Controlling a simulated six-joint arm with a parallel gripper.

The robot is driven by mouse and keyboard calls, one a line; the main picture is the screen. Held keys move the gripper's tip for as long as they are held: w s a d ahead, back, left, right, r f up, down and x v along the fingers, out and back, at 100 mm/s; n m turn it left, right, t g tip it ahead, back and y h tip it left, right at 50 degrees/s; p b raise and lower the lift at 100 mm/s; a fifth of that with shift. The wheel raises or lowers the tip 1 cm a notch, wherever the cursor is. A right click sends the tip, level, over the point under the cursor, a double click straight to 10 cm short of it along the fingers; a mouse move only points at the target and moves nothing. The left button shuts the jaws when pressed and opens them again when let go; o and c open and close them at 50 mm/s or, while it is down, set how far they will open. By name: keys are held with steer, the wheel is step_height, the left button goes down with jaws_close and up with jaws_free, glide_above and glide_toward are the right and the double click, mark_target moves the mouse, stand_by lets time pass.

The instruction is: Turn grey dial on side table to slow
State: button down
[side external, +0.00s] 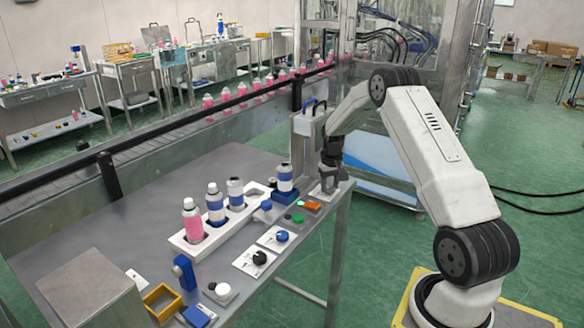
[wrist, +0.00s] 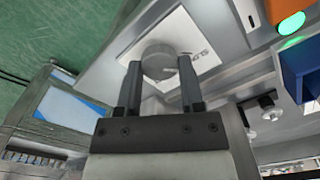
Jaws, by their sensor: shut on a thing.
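The grey dial (wrist: 158,58) sits on a white square plate (wrist: 203,62) with small dark marks beside it, too small to read. My gripper (wrist: 160,68) has one finger on each side of the dial and is shut on it. In the side view my gripper (side external: 331,176) points down over the white plate (side external: 318,192) at the far right corner of the table (side external: 120,225). The dial is hidden there by the gripper. Which mark the dial points at cannot be told.
A green button (side external: 298,218) and an orange block (side external: 313,206) lie close to my gripper. A blue dial (side external: 282,236) and a black dial (side external: 260,258) sit nearer the front. A white rack (side external: 212,240) holds bottles. A metal housing (side external: 304,140) stands just behind.

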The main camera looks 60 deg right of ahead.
mark_target(329, 188)
steer(key=shift+n, duration=0.4)
steer(key=shift+c, duration=1.1)
jaws_free()
steer(key=shift+r, duration=3.9)
steer(key=shift+a+r, duration=0.1)
